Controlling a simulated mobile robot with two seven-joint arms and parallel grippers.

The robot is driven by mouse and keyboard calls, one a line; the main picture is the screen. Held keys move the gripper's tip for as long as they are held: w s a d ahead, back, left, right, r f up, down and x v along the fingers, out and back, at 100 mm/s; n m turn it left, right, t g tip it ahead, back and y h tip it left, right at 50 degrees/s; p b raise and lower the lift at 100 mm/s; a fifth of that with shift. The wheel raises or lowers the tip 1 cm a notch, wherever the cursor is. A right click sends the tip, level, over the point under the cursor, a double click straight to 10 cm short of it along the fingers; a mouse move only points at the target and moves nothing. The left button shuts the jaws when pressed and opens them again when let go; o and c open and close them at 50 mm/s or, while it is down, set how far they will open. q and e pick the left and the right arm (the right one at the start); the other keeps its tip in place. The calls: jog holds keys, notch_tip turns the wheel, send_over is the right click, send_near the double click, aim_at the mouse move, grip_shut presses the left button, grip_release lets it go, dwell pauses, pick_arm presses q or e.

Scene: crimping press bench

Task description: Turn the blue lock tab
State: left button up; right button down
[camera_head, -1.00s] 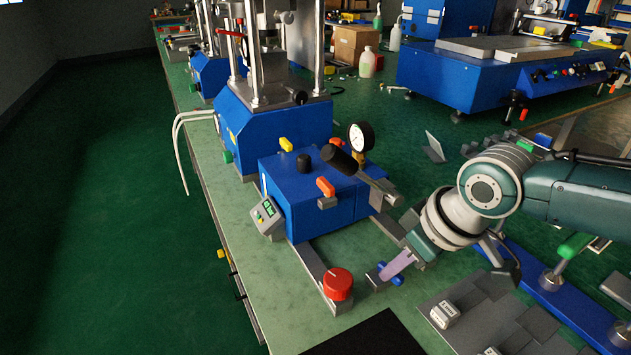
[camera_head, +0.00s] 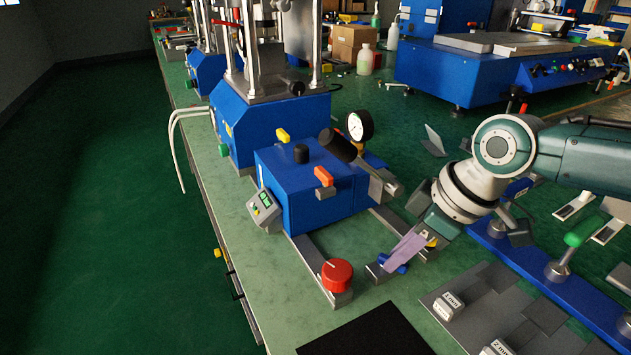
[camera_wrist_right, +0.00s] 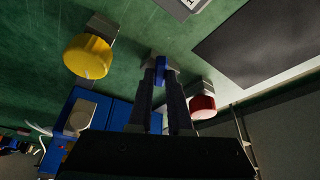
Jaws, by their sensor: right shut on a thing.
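The blue lock tab (camera_head: 399,268) sits on a small grey block (camera_head: 375,272) on the bench, right of the red knob. In the right wrist view the blue tab (camera_wrist_right: 161,68) is between the fingertips. My right gripper (camera_head: 402,258) reaches down to the tab from the upper right, and in the wrist view it (camera_wrist_right: 161,72) is shut on the tab. The gripper hides part of the tab in the head view. My left gripper is not in view.
The red knob (camera_head: 337,274) stands close on the left, and a yellow knob (camera_wrist_right: 88,56) shows in the wrist view. A blue press box (camera_head: 305,190) with a gauge (camera_head: 359,126) stands behind. A black mat (camera_head: 367,335) lies in front.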

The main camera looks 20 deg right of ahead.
jog(key=c, duration=0.8)
grip_release()
jog(key=shift+c, duration=0.2)
jog(key=shift+r, duration=0.1)
jog(key=p+v, duration=0.3)
jog(key=v, duration=0.6)
jog(key=shift+r, duration=0.4)
jog(key=shift+s, duration=0.15)
